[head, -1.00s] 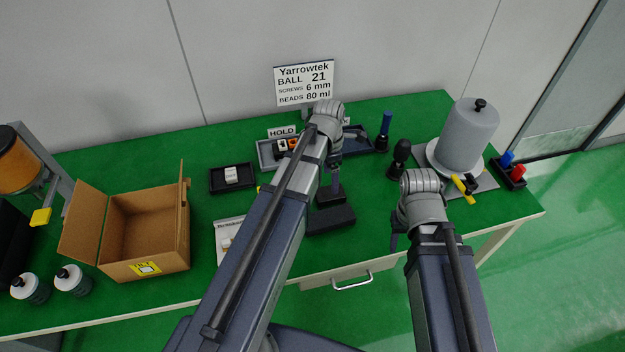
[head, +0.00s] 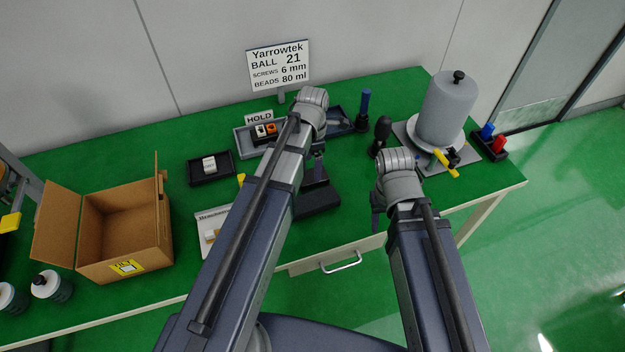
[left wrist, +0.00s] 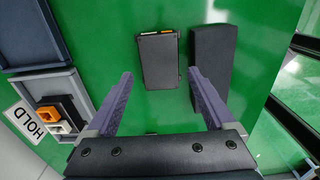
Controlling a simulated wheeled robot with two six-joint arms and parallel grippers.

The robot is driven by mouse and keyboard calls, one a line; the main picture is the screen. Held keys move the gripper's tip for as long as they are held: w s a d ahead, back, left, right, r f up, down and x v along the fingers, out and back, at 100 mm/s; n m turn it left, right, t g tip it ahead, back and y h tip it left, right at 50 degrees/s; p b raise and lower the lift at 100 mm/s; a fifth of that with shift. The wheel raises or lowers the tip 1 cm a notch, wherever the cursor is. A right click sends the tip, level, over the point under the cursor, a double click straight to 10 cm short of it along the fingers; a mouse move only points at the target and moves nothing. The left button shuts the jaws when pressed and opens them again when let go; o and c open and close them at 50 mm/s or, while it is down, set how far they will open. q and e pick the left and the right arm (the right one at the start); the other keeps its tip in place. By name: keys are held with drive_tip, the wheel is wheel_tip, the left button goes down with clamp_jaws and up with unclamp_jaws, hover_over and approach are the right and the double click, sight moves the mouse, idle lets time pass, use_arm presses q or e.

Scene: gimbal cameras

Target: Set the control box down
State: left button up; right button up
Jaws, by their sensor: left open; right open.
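A dark flat box (left wrist: 160,62), which I take for the control box, lies on the green bench in the left wrist view. White and orange bits show at its top edge. A plain black block (left wrist: 210,65) lies beside it. In the head view the box (head: 313,175) is partly hidden behind my left arm, with the black block (head: 317,202) just in front. My left gripper (head: 319,158) is open above the box, its fingers either side of it in the wrist picture, apart from it. My right gripper (head: 377,212) is open and empty near the bench's front edge.
A HOLD tray (head: 241,143) with a black, white and orange part stands behind my left arm. A small black tray (head: 194,181) and a cardboard box (head: 125,235) are at left. A grey cylinder (head: 446,112) on a plate and a dark knobbed stand (head: 381,132) are at right.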

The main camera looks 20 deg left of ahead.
sight(313, 175)
use_arm(q)
drive_tip(key=shift+f+b, duration=2.05)
drive_tip(key=shift+f, duration=0.3)
drive_tip(key=shift+f+b, duration=0.25)
drive_tip(key=shift+b, duration=0.05)
drive_tip(key=shift+c, duration=0.3)
clamp_jaws()
drive_tip(key=shift+r, duration=0.15)
wheel_tip(313, 175, up, 10)
drive_tip(key=p, duration=1)
drive_tip(key=shift+r+p, duration=0.2)
drive_tip(key=shift+p, duration=0.15)
